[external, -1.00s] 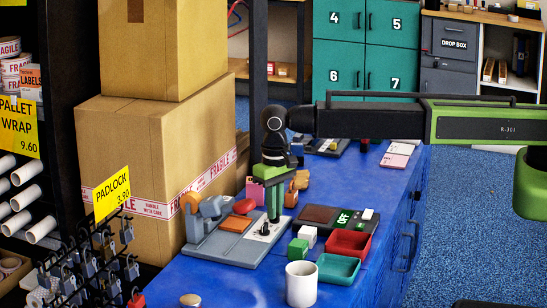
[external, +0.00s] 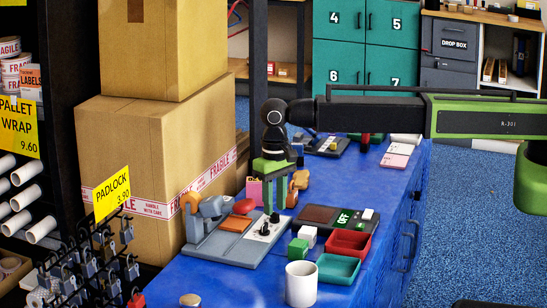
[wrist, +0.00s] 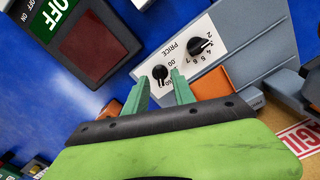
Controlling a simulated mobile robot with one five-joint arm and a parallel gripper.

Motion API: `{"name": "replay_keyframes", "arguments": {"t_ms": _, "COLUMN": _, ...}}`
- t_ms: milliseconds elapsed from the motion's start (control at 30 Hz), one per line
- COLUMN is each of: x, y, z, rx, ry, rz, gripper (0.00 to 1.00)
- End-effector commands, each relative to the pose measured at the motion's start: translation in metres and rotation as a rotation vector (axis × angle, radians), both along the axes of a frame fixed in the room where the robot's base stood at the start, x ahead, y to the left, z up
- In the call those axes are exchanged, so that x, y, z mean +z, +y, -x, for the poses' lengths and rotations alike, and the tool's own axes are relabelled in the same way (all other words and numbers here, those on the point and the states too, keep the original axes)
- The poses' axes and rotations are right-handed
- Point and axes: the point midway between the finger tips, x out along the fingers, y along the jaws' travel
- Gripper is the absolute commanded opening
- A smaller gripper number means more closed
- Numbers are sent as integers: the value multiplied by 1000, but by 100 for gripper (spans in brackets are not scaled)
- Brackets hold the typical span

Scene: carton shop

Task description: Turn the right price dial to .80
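The grey price unit (external: 222,247) lies on the blue counter with a white PRICE panel (wrist: 186,52) holding two black dials. In the wrist view the panel reads upside down. Its right dial (wrist: 160,73), by the small decimal marks, is at picture left; the left dial (wrist: 200,45), with single digits, is at picture right. The right dial's setting is too small to read. My gripper (wrist: 160,78) is open, its green fingertips on either side of the right dial in this view. In the external view my gripper (external: 275,210) points down just over the far dial; contact is unclear.
The dark OFF/ON unit (external: 330,216), green and white cubes (external: 298,248), red tray (external: 349,243), teal tray (external: 338,268) and white mug (external: 301,284) stand near on the right. Cardboard boxes (external: 150,150) are behind left. The padlock rack (external: 90,265) is at front left.

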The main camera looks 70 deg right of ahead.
Motion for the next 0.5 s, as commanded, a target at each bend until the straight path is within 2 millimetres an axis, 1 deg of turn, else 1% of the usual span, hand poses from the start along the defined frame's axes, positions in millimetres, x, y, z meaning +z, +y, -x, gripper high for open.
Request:
{"name": "replay_keyframes", "arguments": {"t_ms": 33, "x": 17, "y": 0, "z": 0, "rx": 0, "ry": 0, "rz": 0, "gripper": 31}}
{"name": "replay_keyframes", "arguments": {"t_ms": 500, "x": 123, "y": 0, "z": 0, "rx": 0, "ry": 0, "rz": 0, "gripper": 31}}
